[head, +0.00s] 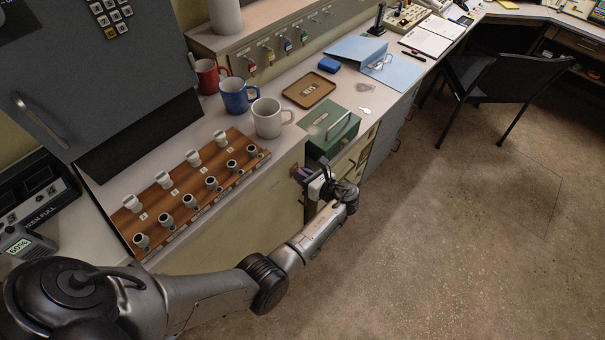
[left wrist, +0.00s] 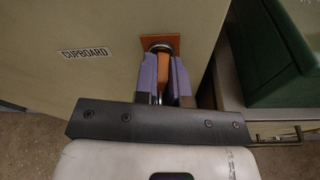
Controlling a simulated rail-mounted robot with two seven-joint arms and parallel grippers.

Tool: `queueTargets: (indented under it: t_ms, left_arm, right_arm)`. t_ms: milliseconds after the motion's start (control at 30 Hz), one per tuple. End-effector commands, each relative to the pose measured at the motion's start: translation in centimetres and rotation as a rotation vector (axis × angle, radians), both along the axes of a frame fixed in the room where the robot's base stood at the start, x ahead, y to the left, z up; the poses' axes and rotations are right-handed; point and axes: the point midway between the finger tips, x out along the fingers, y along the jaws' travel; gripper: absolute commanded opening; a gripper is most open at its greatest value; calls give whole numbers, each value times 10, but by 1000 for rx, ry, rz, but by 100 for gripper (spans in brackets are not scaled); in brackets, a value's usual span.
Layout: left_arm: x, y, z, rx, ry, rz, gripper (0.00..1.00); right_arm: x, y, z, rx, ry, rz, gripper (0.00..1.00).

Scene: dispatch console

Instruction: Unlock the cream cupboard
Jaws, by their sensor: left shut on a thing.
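The cream cupboard (head: 228,218) is the front panel below the counter. In the left wrist view its cream face (left wrist: 110,25) bears a CUPBOARD label (left wrist: 86,53) and a small orange plate (left wrist: 171,39) with a round metal lock. My left gripper (head: 303,173) is at the cupboard's right end. In the left wrist view its purple fingers (left wrist: 162,62) are shut on an orange-brown key head (left wrist: 161,72) at the lock. The fingers hide most of the key, so I cannot tell how deep it sits or its turn. The cupboard is closed. My right gripper is out of view.
A green metal box (head: 331,134) stands on the counter just above the lock. White, blue and red mugs (head: 268,118) and a wooden rack (head: 190,190) of cups or knobs are left of it. Drawers are to the right. The floor (head: 450,250) in front is clear.

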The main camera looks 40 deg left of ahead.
Motion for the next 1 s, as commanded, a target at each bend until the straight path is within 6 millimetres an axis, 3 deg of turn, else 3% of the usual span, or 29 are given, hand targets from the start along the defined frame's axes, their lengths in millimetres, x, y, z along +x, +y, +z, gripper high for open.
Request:
queueTargets:
  t_ms: [300, 700, 1000]
  left_arm:
    - [0, 2, 2, 1, 17, 1, 0]
    - [-1, 4, 2, -5, 194, 1, 0]
    - [-1, 4, 0, -7, 279, 2, 0]
  right_arm:
    - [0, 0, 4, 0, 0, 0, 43]
    - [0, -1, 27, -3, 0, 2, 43]
    - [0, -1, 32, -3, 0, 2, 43]
